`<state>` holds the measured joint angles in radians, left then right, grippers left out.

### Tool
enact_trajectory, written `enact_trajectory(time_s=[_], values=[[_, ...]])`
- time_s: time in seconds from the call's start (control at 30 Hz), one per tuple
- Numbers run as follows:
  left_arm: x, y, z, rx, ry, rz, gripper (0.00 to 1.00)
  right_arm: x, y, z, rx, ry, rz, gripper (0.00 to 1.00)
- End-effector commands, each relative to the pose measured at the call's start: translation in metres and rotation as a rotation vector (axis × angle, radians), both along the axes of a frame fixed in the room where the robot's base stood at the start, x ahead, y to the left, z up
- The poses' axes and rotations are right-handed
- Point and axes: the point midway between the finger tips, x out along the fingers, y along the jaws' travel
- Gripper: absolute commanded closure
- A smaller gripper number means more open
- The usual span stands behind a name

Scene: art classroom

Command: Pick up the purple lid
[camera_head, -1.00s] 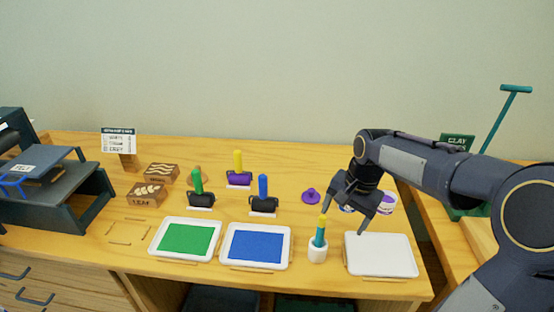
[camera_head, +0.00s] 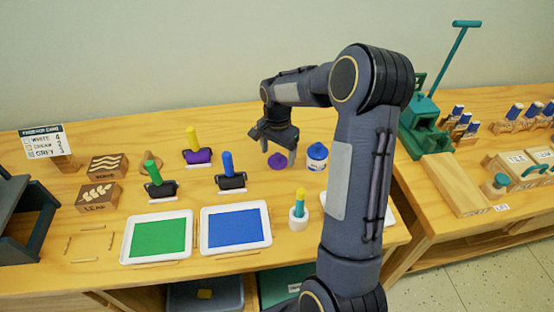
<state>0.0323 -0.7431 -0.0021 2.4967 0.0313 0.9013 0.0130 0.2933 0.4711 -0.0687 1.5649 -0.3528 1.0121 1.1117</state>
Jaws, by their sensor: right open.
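The purple lid (camera_head: 278,161) lies on the wooden table, with its knob facing up, left of a white jar with a blue top (camera_head: 317,157). My right gripper (camera_head: 279,153) is open, just above and around the lid in this view. One finger shows left of the lid and the other on its right. I cannot tell whether the fingers touch it. My left gripper is not in view.
A blue tray (camera_head: 267,239) and a green tray (camera_head: 127,244) lie at the front left. My right arm hides most of a white tray.

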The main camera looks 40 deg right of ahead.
Motion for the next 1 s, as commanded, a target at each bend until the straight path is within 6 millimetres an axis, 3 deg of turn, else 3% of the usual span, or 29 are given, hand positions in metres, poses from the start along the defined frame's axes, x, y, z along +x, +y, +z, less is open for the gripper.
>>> enact_trajectory(time_s=[0.13,0.37,0.73,1.0], values=[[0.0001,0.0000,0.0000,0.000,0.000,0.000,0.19,0.0001,0.0000,-0.0128,0.000,-0.001,0.000,0.22],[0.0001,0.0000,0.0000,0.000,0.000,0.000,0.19,0.0002,0.0001,-0.0139,0.000,-0.002,0.000,0.22],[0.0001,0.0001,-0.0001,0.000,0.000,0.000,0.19,0.0002,0.0001,-0.0136,0.000,-0.002,0.001,0.69],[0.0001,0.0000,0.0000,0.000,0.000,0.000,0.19,0.0002,0.0001,-0.0132,0.000,-0.002,0.001,0.69]])
